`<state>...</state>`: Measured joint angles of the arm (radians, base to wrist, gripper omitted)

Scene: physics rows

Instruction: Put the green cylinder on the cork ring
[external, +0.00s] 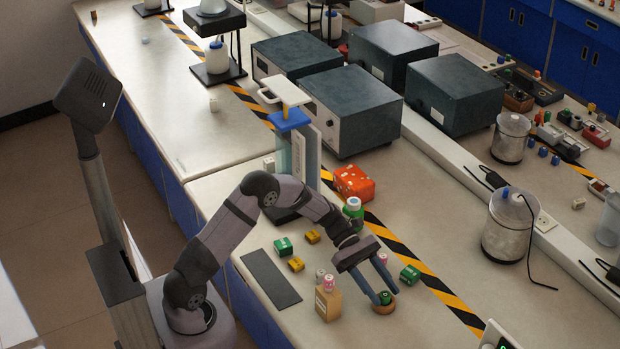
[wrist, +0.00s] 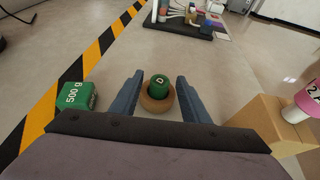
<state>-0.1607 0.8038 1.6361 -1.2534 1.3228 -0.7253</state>
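The green cylinder (external: 385,297) has a light letter D on its top. In the wrist view the green cylinder (wrist: 158,83) sits upright on the cork ring (wrist: 157,105), which also shows under it in the external view (external: 383,309). My gripper (external: 386,295) is low over the bench, with its fingers on either side of the cylinder. In the wrist view my gripper (wrist: 160,77) is open, with a visible gap between each finger and the cylinder. The cylinder's lower part is hidden.
A tan block (external: 327,302) with a pink-topped item (external: 329,282) stands left of the ring. A green 500 g block (external: 409,274) lies right of it. Other small green and yellow blocks and a dark mat (external: 270,279) lie further left. A green bottle (external: 353,210) stands behind my wrist.

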